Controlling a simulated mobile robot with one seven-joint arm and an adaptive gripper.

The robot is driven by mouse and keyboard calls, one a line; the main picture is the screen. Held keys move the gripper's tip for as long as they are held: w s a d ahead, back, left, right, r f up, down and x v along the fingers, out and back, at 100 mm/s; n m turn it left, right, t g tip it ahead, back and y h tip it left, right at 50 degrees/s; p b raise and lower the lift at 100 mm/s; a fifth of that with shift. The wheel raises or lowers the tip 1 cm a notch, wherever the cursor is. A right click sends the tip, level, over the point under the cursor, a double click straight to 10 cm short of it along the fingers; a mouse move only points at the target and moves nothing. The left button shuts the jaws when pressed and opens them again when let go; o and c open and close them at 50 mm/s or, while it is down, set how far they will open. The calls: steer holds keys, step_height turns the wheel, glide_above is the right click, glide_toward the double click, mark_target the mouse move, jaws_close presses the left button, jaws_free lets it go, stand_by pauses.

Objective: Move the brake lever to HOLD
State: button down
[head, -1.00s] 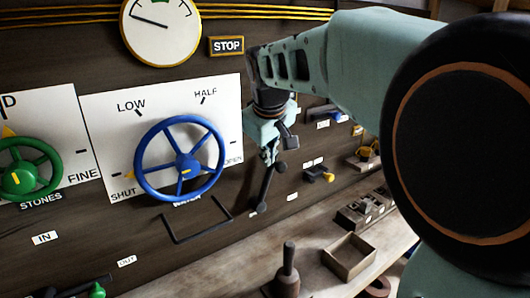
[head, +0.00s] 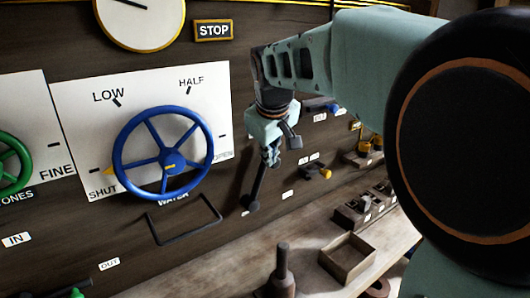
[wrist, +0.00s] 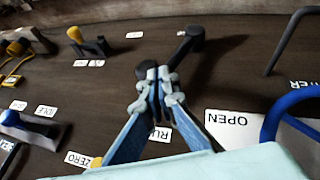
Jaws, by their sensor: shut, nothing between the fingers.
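The brake lever (head: 258,188) appears to be the dark lever on the wall panel, right of the blue wheel. It slants up and to the right in the head view, and its dark end (wrist: 194,38) shows in the wrist view. My gripper (head: 272,158) is at the lever's upper end, with its fingers together and nothing held between them. In the wrist view my gripper (wrist: 160,78) overlaps part of the lever; I cannot tell whether they touch. A partly covered label beginning "RU" (wrist: 158,133) is beside the fingers. No HOLD label is readable.
The blue wheel (head: 172,161) and a dark wire handle (head: 185,238) are left of the lever. A yellow-tipped lever (head: 318,172) is to its right. Below, a ledge carries a wooden tray (head: 347,258) and a dark upright handle (head: 282,262).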

steer(key=shift+w+d+p, duration=0.3)
steer(key=shift+d+p, duration=0.15)
